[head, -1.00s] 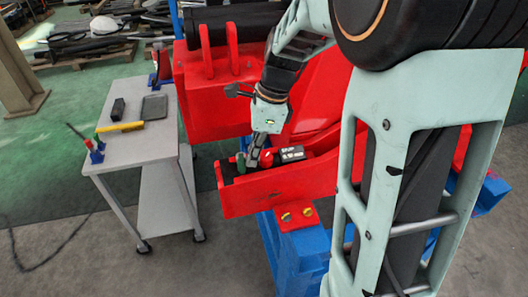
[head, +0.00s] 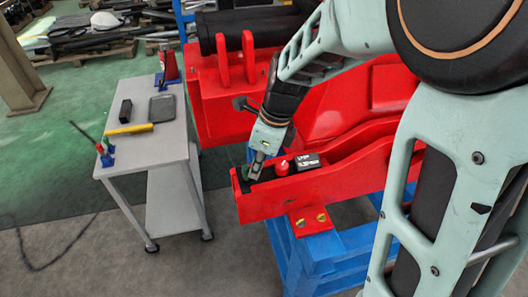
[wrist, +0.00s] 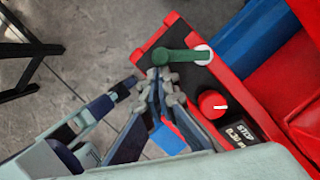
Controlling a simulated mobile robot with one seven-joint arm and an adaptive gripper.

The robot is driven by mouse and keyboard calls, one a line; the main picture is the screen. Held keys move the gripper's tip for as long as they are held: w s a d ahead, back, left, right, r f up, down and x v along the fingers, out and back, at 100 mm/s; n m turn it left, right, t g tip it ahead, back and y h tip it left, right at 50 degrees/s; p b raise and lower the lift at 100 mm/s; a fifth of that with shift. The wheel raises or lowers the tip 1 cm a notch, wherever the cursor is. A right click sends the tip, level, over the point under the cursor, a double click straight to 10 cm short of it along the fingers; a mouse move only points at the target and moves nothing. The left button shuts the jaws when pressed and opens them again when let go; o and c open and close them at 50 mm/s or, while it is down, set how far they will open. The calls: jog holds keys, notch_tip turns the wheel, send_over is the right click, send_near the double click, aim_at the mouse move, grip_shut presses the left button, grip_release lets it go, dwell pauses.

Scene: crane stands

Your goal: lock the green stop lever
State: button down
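The green stop lever (wrist: 176,56) lies across the end of the red beam (wrist: 170,36) in the wrist view. Its right end is at a white round pivot (wrist: 204,55), and its free end points left. My gripper (wrist: 160,75) has its fingertips together right by the lever's free end. I cannot tell whether they touch it, and no lever part shows between them. In the head view my gripper (head: 257,172) points down at the near end of the red beam (head: 285,198). The lever (head: 246,173) is small there and partly hidden behind the fingers.
A red knob (wrist: 212,104) and a black STOP label box (wrist: 242,134) sit on the beam beside my gripper. A blue stand (head: 310,255) carries the beam. A grey trolley (head: 145,150) with tools stands to the left, with open floor between.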

jog(key=shift+a, duration=0.45)
dwell(0.4)
